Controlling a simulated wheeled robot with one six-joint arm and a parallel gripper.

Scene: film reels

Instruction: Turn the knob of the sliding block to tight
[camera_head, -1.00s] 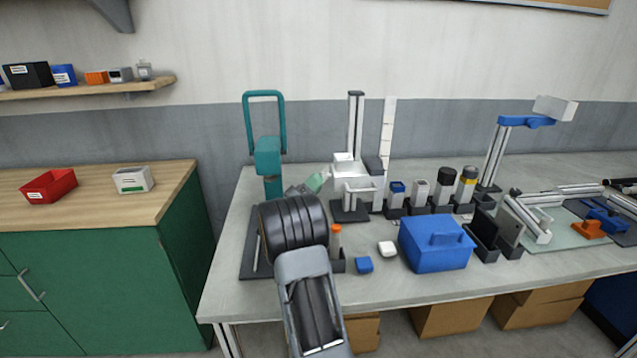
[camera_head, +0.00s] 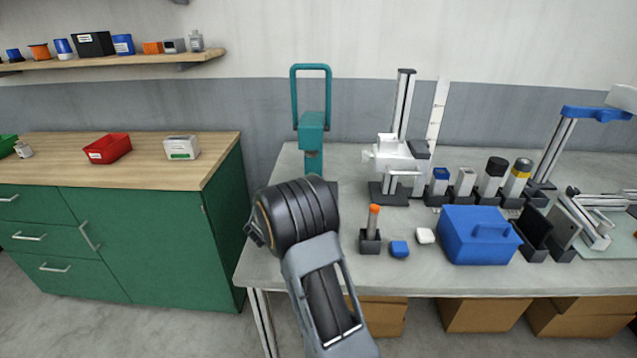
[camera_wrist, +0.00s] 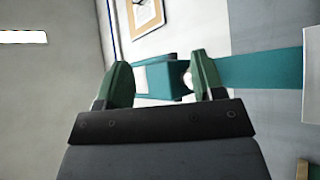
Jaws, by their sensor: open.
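A white block (camera_head: 394,146), which appears to be the sliding block, sits low on an upright metal post (camera_head: 403,104) with a dark base on the bench. Its knob cannot be made out; a small pale part juts from its left side. In the head view my gripper is hidden behind my arm, which reaches over the bench's left end. In the wrist view my gripper (camera_wrist: 163,82) is open with nothing held between its green fingers. Beyond the fingers is a teal stand (camera_wrist: 255,70), which also shows in the head view (camera_head: 311,130), left of the post.
A blue lidded box (camera_head: 478,246), a dark holder with an orange-topped item (camera_head: 373,222) and several cylinders in holders stand on the bench (camera_head: 290,232). A green cabinet (camera_head: 160,230) with a red bin (camera_head: 108,148) is at left, across a floor gap.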

